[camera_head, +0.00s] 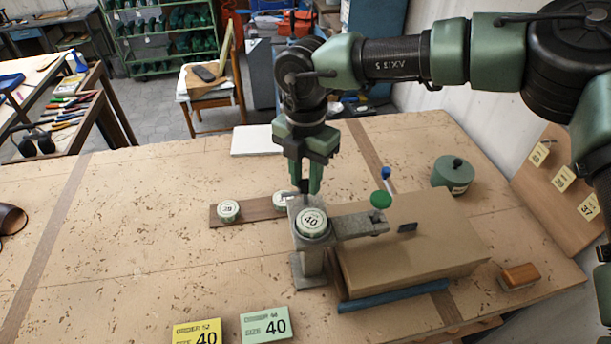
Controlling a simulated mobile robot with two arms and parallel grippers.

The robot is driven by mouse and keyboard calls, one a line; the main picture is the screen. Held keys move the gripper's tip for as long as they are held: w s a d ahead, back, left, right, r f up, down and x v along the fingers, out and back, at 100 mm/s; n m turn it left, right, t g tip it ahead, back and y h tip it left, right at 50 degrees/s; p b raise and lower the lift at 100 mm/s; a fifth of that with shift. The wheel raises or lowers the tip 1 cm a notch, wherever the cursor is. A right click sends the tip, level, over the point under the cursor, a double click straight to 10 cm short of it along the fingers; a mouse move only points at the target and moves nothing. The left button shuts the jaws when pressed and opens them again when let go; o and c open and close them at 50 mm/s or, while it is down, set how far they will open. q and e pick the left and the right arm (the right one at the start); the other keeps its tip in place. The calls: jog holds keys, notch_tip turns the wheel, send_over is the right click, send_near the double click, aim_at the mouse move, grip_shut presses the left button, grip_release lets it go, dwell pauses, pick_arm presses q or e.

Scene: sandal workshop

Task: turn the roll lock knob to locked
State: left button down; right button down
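A grey metal fixture (309,262) stands upright on the workbench, with a round pale disc marked 40 (313,222) on its top and a short arm reaching right. A green round knob (381,200) sits above that arm, near a small blue-tipped lever (386,173). I cannot tell which part is the roll lock knob or how it is set. My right gripper (305,186) points down just behind the fixture's top, left of the green knob. Its fingers are a little apart, with a small dark part between their tips; whether they grip it is unclear. My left gripper is out of view.
A brown block (420,250) lies right of the fixture, with a blue bar (393,296) at its front. A wooden strip (250,210) with discs lies left. A green pot (453,174), a brush (520,276) and order cards (265,325) stand around. The bench's left half is mostly clear.

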jog(key=shift+f+n+b, duration=0.25)
jog(key=shift+n+b, duration=0.35)
jog(key=shift+b, duration=0.45)
jog(key=n+b, duration=0.4)
jog(key=b, duration=0.1)
jog(key=shift+n+b, duration=0.7)
jog(key=shift+n, duration=0.3)
jog(key=n+b, duration=0.1)
jog(key=n, duration=0.1)
jog(key=shift+r+n+b, duration=0.1)
jog(key=shift+n+b, duration=0.2)
jog(key=n+b, duration=0.1)
jog(key=n, duration=0.1)
jog(key=shift+n, duration=0.4)
jog(key=n+b, duration=0.1)
jog(key=n, duration=0.4)
jog(key=shift+r, duration=0.2)
jog(key=shift+n, duration=0.3)
